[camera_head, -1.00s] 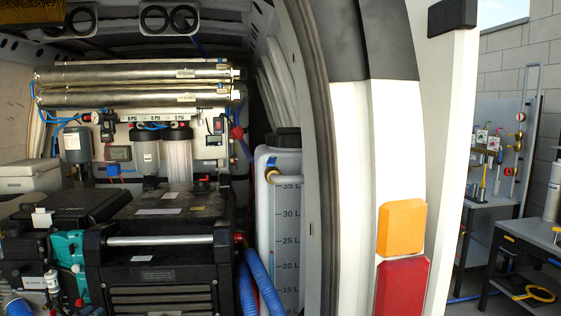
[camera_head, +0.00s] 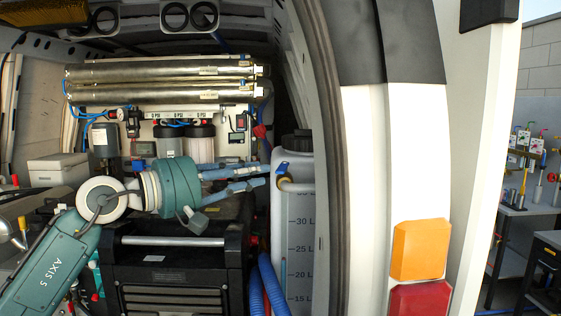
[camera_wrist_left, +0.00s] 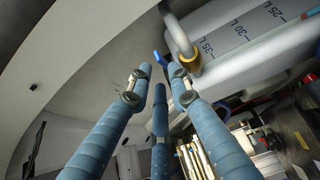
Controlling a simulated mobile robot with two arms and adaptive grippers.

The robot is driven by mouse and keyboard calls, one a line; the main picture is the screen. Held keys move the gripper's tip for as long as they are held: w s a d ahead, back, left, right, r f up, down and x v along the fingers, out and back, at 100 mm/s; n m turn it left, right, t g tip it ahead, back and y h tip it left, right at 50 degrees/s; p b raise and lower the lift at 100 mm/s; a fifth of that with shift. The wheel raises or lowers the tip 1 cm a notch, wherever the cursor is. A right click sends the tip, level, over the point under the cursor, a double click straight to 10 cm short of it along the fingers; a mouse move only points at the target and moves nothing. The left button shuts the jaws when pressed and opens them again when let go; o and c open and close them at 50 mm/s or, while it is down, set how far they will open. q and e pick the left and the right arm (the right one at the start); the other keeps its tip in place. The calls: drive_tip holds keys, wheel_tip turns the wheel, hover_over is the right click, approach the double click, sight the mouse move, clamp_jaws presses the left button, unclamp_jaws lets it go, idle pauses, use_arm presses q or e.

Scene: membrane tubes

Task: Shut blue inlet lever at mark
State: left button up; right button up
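The blue inlet lever (camera_head: 281,167) sits on a brass valve at the upper front of the white graduated tank (camera_head: 300,238). In the left wrist view the lever (camera_wrist_left: 158,58) shows just beyond the fingertips, next to the brass fitting (camera_wrist_left: 190,64) on a pale pipe. My left gripper (camera_head: 262,176) reaches in from the left, its blue-grey fingers spread and pointing at the lever. In the left wrist view the gripper (camera_wrist_left: 158,76) has empty space between its fingers. Whether a fingertip touches the lever cannot be told. The right gripper is not in view.
The van's door frame (camera_head: 365,180) stands close right of the tank. A black machine case (camera_head: 170,270) lies below my left arm, with blue hoses (camera_head: 267,285) beside it. Steel membrane tubes (camera_head: 160,82) and filter housings (camera_head: 200,140) are behind.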

sight(282, 168)
use_arm(q)
drive_tip(key=p+x, duration=0.2)
drive_tip(key=x, duration=0.4)
drive_tip(key=shift+d+r+p, duration=0.1)
drive_tip(key=shift+d+p, duration=0.25)
drive_tip(key=shift+w+d, duration=0.2)
drive_tip(key=shift+w, duration=0.1)
drive_tip(key=shift+f, duration=0.2)
clamp_jaws()
